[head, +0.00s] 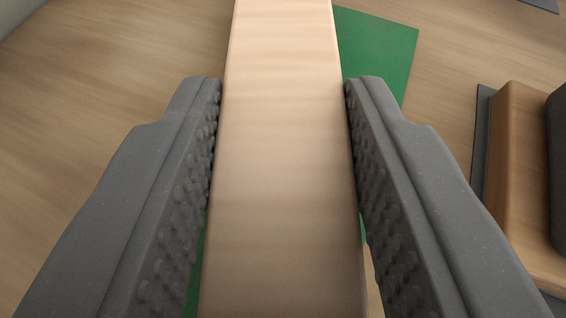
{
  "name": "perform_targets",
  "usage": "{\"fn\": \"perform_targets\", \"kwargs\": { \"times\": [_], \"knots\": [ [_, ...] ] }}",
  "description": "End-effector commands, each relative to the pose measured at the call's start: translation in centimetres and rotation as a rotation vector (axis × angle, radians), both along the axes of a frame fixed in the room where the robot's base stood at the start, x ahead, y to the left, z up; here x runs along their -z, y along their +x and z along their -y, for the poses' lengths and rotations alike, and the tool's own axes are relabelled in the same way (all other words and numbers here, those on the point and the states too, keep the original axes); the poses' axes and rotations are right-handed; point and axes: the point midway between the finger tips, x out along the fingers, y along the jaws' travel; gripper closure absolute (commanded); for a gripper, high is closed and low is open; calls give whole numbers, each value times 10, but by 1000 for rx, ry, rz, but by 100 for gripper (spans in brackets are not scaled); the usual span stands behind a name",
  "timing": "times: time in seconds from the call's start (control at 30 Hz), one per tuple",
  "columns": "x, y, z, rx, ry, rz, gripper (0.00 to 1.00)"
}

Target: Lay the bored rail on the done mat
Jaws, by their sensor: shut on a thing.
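A light wooden rail (282,150) runs lengthwise through the middle of the head view, from the top edge to the bottom. My gripper (284,95) is shut on it, with one dark grey studded finger against each side. No bored holes show on the face I see. A green mat (378,50) lies on the floor beneath the rail; the rail and fingers hide most of it. Green also shows in slivers beside the rail lower down. I cannot tell whether the rail touches the mat or hangs above it.
At the right, a brown wooden block (518,170) stands on a dark grey mat (483,130), with a dark grey rounded part (558,170) against it. A dark edge shows in the top right corner. The wood-grained surface at the left (110,70) is clear.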

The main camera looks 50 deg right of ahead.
Motion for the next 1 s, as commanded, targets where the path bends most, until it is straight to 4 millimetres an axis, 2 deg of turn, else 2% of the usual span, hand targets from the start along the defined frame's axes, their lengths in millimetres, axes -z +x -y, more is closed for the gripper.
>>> {"fn": "perform_targets", "kwargs": {
  "times": [0.27, 0.3, 0.33, 0.37, 0.7, 1.0],
  "knots": [
    [0, 0, 0, 1, -1, 0, 100],
    [0, 0, 1, 1, 0, 0, 56],
    [0, 0, 1, 1, 0, 0, 48],
    [0, 0, 1, 1, 0, 0, 46],
    [-2, 0, 0, 0, 0, 1, 46],
    [-17, -23, -28, -2, -2, -3, 46]
  ]
}}
